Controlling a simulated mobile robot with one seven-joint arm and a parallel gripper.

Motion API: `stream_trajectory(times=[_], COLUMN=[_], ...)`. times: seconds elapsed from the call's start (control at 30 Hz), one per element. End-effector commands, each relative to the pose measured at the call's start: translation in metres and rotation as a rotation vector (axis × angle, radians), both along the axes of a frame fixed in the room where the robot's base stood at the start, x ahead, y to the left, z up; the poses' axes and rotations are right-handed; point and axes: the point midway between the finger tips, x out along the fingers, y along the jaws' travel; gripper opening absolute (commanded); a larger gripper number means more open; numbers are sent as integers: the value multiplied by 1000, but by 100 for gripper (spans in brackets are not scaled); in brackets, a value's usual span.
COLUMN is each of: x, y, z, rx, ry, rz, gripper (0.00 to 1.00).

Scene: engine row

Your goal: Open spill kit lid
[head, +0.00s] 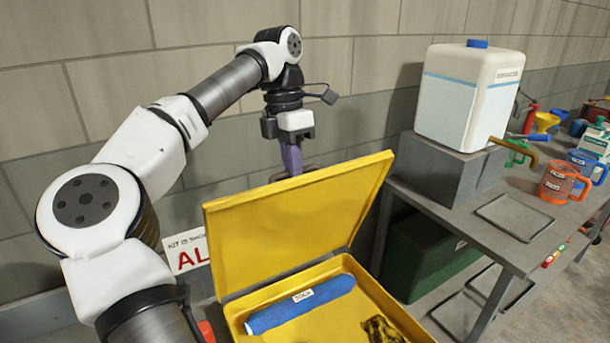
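The yellow spill kit lid (300,220) stands raised on the far side of the yellow kit box (377,291), so the box is open. A blue roll with a white label (300,304) lies inside, and a dark and yellow crumpled item (382,330) lies near the front. My gripper (292,160) points down at the lid's far side, just above and behind its top edge. Its fingertips are partly hidden by the lid. I cannot tell whether they touch the lid or are open or shut.
A grey bench (510,252) on the right carries a large white jug (468,105) on a grey block (445,168), with orange and blue mugs further right. A dark green bin (420,258) sits under it. A block wall (370,70) stands behind. A sign (186,252) is left of the lid.

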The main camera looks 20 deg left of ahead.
Motion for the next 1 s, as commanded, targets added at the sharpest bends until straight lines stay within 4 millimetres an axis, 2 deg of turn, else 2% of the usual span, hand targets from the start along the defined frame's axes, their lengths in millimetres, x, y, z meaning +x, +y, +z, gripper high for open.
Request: stream_trajectory(times=[0.03, 0.1, 0.4, 1.0], x=[3, 7, 20, 25], y=[9, 14, 33, 41], z=[-4, -3, -3, -5], rx=[-8, -26, -85, -109], ry=[20, 33, 76, 99], rz=[12, 11, 9, 8], gripper=[0, 0, 0, 0])
